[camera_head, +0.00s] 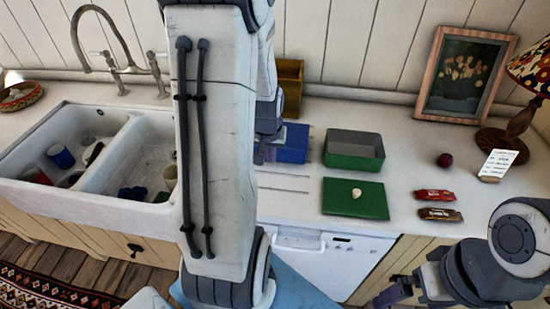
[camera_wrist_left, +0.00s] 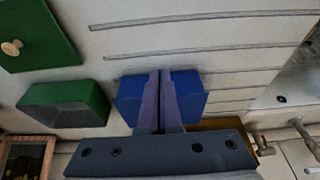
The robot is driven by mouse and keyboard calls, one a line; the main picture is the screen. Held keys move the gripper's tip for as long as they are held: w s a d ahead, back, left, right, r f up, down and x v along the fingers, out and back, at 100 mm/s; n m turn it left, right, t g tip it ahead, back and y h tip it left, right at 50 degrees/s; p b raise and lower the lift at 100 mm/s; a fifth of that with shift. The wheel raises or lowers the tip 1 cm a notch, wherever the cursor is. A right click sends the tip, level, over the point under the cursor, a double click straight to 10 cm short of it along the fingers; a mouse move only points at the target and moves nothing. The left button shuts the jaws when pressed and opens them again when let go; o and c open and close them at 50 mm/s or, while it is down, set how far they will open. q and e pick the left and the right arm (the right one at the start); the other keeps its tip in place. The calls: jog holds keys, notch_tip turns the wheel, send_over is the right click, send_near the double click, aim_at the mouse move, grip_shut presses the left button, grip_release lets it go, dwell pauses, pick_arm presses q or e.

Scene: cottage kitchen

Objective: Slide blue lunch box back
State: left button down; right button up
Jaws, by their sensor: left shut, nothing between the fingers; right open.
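The blue lunch box (camera_head: 292,145) sits on the counter, left of the green box, partly hidden behind my left arm. In the left wrist view the blue lunch box (camera_wrist_left: 133,101) shows on both sides of my left gripper's fingers. My left gripper (camera_head: 260,156) is shut and empty at the lunch box's left side in the head view; its fingers (camera_wrist_left: 162,73) are pressed together in the wrist view. I cannot tell whether they touch the box. My right gripper (camera_head: 398,294) is open and empty, low at the right, in front of the counter.
An open green box (camera_head: 354,150) stands right of the blue one, with a green lid (camera_head: 340,198) before it. Two wrapped bars (camera_head: 435,195), a dark red fruit (camera_head: 444,160), a picture frame (camera_head: 465,75) and a lamp (camera_head: 510,130) are further right. The sink (camera_head: 110,165) is left.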

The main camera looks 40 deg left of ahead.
aim_at(275, 167)
pick_arm(q)
jog(key=b+x, duration=0.2)
jog(key=x, duration=0.6)
jog(key=shift+d+f, duration=0.1)
jog(key=shift+f, duration=0.1)
jog(key=w+a+p, duration=0.2)
jog(key=w+p, duration=0.1)
jog(key=shift+w, duration=0.25)
jog(key=shift+a, duration=0.1)
